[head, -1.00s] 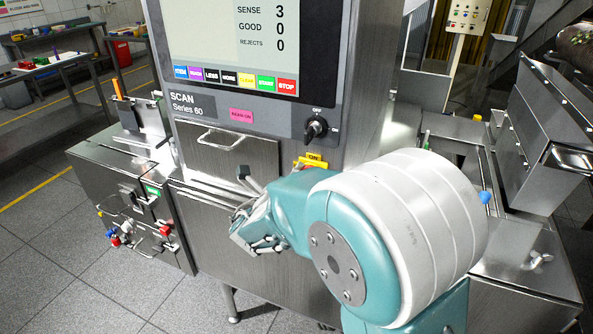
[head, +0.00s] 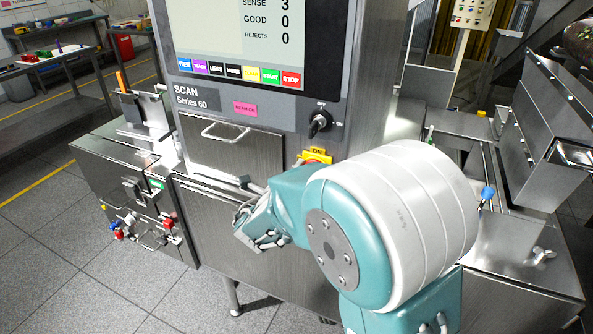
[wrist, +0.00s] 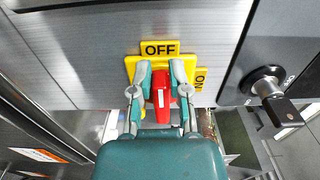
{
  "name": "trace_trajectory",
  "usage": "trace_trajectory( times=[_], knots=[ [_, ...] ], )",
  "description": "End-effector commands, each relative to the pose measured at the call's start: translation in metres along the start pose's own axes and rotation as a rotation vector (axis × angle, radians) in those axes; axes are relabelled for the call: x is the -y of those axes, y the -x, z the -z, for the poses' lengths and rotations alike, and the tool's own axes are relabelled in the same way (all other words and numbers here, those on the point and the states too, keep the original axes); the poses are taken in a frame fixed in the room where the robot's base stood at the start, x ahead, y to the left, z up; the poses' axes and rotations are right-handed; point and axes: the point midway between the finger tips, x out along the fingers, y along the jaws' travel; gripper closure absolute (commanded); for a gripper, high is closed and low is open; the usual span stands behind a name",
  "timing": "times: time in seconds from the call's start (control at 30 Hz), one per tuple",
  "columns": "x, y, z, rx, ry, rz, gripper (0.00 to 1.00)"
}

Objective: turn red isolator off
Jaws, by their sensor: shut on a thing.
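The red isolator handle (wrist: 161,92) sits on a yellow plate (wrist: 132,66) on the steel machine front. An OFF label is above it in the wrist view and an ON label is at its right. The handle stands upright in that view, its white mark in line with OFF. My gripper (wrist: 161,68) is shut on the handle, with one finger on each side. In the head view the yellow ON label (head: 317,150) shows above my arm, which hides most of the isolator and the gripper's fingertips.
A black rotary key switch (head: 319,123) is on the panel just above the isolator; it also shows at the right of the wrist view (wrist: 267,86). A steel drawer (head: 235,150) with a handle is at the left.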

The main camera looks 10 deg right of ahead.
Motion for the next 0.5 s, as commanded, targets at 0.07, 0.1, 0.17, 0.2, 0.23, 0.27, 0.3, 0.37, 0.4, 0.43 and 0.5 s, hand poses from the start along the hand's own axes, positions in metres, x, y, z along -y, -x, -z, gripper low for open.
trace_trajectory(
  times=[0.07,0.1,0.17,0.2,0.23,0.27,0.3,0.37,0.4,0.43,0.5],
  knots=[
    [-0.0056,-0.0011,0.0058,-0.015,0.006,-0.012,1.00],
    [-0.0057,-0.0011,0.0059,-0.015,0.006,-0.012,1.00],
    [-0.0056,-0.0012,0.0061,-0.015,0.006,-0.012,1.00],
    [-0.0056,-0.0013,0.0062,-0.015,0.006,-0.012,1.00],
    [-0.0056,-0.0013,0.0062,-0.015,0.006,-0.012,0.73],
    [-0.0056,-0.0014,0.0063,-0.015,0.006,-0.012,0.60],
    [-0.0056,-0.0014,0.0064,-0.015,0.006,-0.012,0.43],
    [-0.0051,-0.0012,0.0065,-0.015,0.005,-0.011,0.43],
    [-0.0047,-0.0010,0.0064,-0.015,0.004,-0.010,0.43],
    [-0.0044,-0.0008,0.0062,-0.015,0.004,-0.010,0.43],
    [-0.0040,-0.0004,0.0054,-0.014,0.003,-0.009,0.43]
  ],
)
